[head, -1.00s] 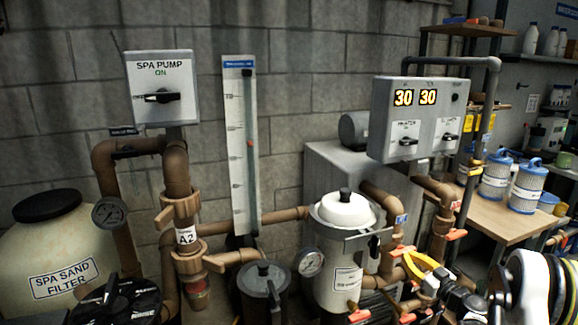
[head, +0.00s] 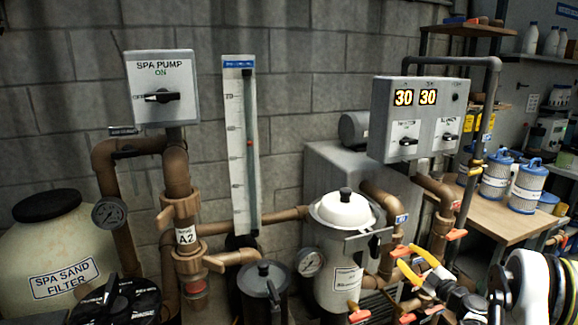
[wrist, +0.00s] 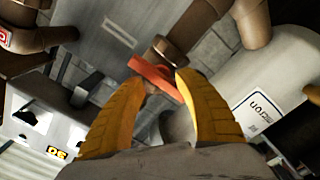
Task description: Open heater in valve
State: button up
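My gripper (head: 411,257) has yellow fingers and is open at the pipes right of the white-lidded canister. In the wrist view my gripper (wrist: 160,82) has its two fingers spread on either side of an orange valve handle (wrist: 152,72). The handle lies slantwise at the fingertips, and I cannot tell whether they touch it. In the head view an orange handle (head: 400,250) shows just by the fingertips. Another orange handle (head: 456,234) is on the pipe farther right. I cannot read which valve is labelled heater in.
The white-lidded canister (head: 343,213) stands left of my gripper. The control box (head: 420,118), showing 30 30, hangs above. Brown pipes (head: 383,200) crowd the area. More orange handles (head: 360,316) sit low in front. A wooden table (head: 500,217) is at right.

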jog(key=shift+s, duration=0.1)
jog(key=v, duration=0.6)
jog(key=shift+s+d, duration=0.15)
jog(key=shift+s, duration=0.25)
